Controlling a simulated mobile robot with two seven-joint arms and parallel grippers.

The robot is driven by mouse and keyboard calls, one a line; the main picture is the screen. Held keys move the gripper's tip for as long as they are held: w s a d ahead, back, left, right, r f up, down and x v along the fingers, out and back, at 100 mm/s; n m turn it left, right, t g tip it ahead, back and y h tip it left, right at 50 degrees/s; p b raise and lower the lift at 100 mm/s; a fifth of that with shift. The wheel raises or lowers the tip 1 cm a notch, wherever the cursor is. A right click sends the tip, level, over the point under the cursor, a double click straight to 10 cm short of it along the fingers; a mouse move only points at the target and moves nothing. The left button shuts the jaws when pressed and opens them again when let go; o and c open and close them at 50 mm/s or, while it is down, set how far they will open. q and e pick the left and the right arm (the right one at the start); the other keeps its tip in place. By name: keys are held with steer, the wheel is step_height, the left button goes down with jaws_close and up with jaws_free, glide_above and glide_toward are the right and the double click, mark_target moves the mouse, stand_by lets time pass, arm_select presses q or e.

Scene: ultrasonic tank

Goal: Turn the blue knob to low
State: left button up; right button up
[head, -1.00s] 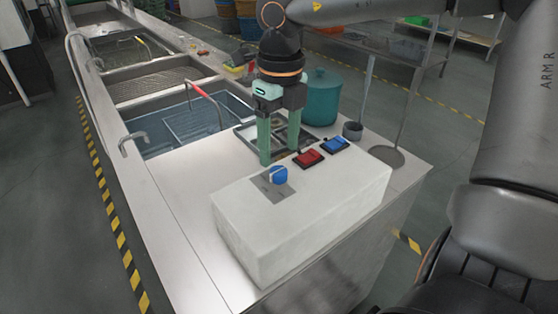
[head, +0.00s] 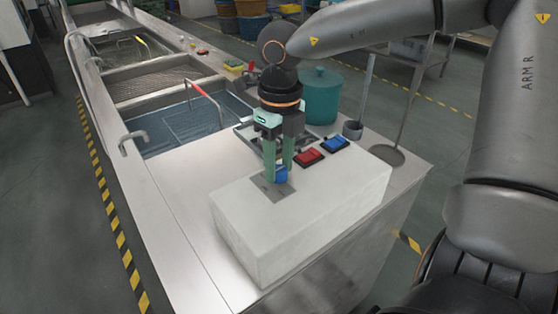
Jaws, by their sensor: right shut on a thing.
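The blue knob (head: 281,175) sits on a grey plate (head: 262,190) on top of a white control box (head: 325,203). My right gripper (head: 278,172) points down from above with its green fingers on either side of the knob, shut on it. The fingers cover part of the knob. Its pointer and the plate's markings are too small or hidden to read. My left gripper is not in the head view.
Behind stand a teal pot (head: 321,96) and a sink basin (head: 190,122) with a red-handled basket. The counter left of the box is clear.

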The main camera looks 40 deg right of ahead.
jaws_close()
stand_by(0.3)
steer(key=n+b, duration=0.2)
steer(key=n, duration=0.3)
steer(key=shift+n, duration=0.3)
steer(key=n, duration=0.6)
steer(key=shift+n, duration=0.3)
steer(key=o, duration=0.6)
jaws_free()
steer(key=shift+r, duration=0.1)
